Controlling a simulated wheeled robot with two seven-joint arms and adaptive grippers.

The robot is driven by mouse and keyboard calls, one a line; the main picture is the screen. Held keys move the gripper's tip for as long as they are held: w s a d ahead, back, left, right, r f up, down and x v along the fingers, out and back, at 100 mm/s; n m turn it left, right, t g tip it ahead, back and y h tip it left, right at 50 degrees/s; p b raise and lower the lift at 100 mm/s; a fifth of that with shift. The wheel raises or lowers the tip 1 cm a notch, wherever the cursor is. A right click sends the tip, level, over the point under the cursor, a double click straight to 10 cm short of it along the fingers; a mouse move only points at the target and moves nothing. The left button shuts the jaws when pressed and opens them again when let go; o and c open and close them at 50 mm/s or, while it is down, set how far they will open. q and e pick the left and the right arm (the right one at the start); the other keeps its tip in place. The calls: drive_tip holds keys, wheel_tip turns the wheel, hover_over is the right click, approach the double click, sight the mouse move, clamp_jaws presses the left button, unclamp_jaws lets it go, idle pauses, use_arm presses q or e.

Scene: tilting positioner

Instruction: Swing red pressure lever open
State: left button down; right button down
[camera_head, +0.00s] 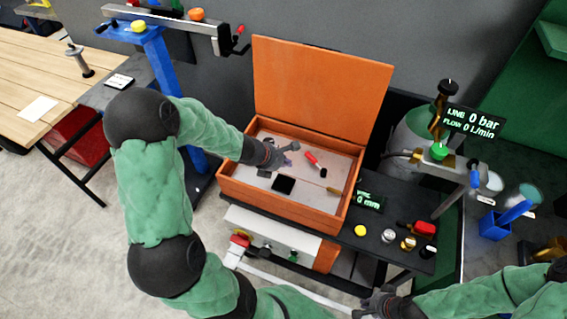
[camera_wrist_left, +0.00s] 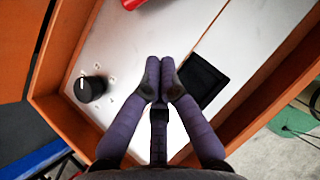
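A lever with a red grip (camera_head: 312,158) lies on the pale panel inside an orange open-lidded box (camera_head: 225,190); I cannot tell for sure that it is the pressure lever. Its red part also shows at the top edge of the left wrist view (camera_wrist_left: 132,3), mostly cut off. My left gripper (camera_head: 264,172) is over the panel, left of the red grip. Its purple fingers (camera_wrist_left: 160,72) are together with nothing seen between them. A black square (camera_wrist_left: 201,80) and a black knob (camera_wrist_left: 91,88) lie either side. My right gripper (camera_head: 374,304) is at the bottom edge; its fingers are unclear.
The box's orange lid (camera_head: 320,95) stands up behind it. A dark table (camera_head: 385,262) right of the box carries small knobs and a red-handled piece (camera_head: 425,229). A display reading 0 bar (camera_head: 473,122) stands at right. A blue stand (camera_head: 165,80) is at left.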

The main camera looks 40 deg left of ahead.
sight(316, 164)
use_arm(q)
drive_tip(key=b+x, duration=0.2)
drive_tip(key=x, duration=0.3)
drive_tip(key=shift+d+f, duration=0.1)
drive_tip(key=shift+f, duration=0.15)
drive_tip(key=w, duration=0.2)
drive_tip(key=w+d, duration=0.1)
drive_tip(key=shift+w+f, duration=0.1)
drive_tip(key=shift+f, duration=0.15)
drive_tip(key=shift+w+d, duration=0.1)
drive_tip(key=shift+w, duration=0.4)
